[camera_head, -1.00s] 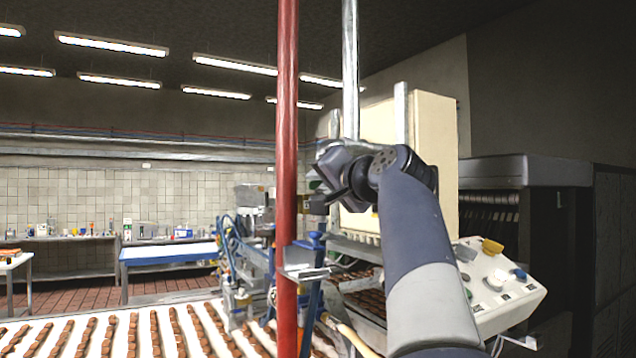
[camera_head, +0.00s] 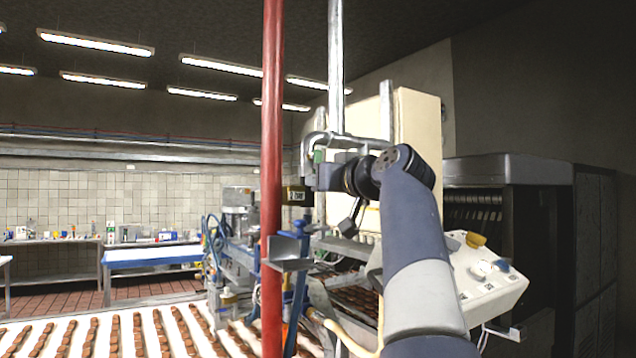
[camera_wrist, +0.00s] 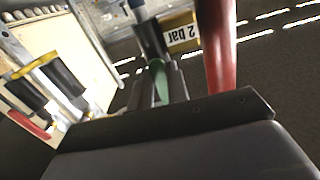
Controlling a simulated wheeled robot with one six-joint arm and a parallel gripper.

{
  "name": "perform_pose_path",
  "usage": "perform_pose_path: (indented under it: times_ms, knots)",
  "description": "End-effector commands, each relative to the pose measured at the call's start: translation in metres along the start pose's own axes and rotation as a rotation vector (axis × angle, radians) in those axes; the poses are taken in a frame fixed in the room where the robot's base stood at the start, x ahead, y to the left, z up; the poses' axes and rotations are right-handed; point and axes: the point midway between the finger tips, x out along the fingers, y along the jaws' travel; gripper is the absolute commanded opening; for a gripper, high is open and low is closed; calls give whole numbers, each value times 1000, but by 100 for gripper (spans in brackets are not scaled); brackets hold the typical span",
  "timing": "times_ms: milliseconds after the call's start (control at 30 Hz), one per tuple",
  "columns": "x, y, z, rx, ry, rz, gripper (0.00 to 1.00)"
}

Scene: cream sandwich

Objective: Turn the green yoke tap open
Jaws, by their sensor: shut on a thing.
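The green yoke tap shows as a narrow green handle (camera_wrist: 157,78) between my dark fingers in the wrist view. My gripper (camera_wrist: 160,88) is shut on this handle; the fingers hide part of it. In the head view my gripper (camera_head: 309,181) reaches left to the pipework just right of the red post. The labelled body (camera_head: 298,196) shows there too, but the handle is mostly hidden by my gripper.
A red post (camera_head: 272,150) stands close left of my gripper and also shows in the wrist view (camera_wrist: 216,60). A grey pipe (camera_head: 336,70) rises behind my wrist. A cream cabinet (camera_head: 417,120) and a control panel (camera_head: 490,275) stand right. A conveyor with chocolate rows (camera_head: 60,335) lies below.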

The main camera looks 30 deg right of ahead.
Motion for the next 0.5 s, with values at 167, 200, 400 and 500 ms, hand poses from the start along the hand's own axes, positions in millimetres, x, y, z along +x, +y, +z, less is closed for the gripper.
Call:
perform_pose_path:
  times_ms: [167, 200, 400, 500]
  knots:
    - [0, 3, 1, -42, -3, 0, 0]
    - [0, 3, 1, -47, -3, 0, 0]
    - [0, 3, 1, -57, -3, 0, 0]
    - [0, 3, 1, -57, -3, 0, 0]
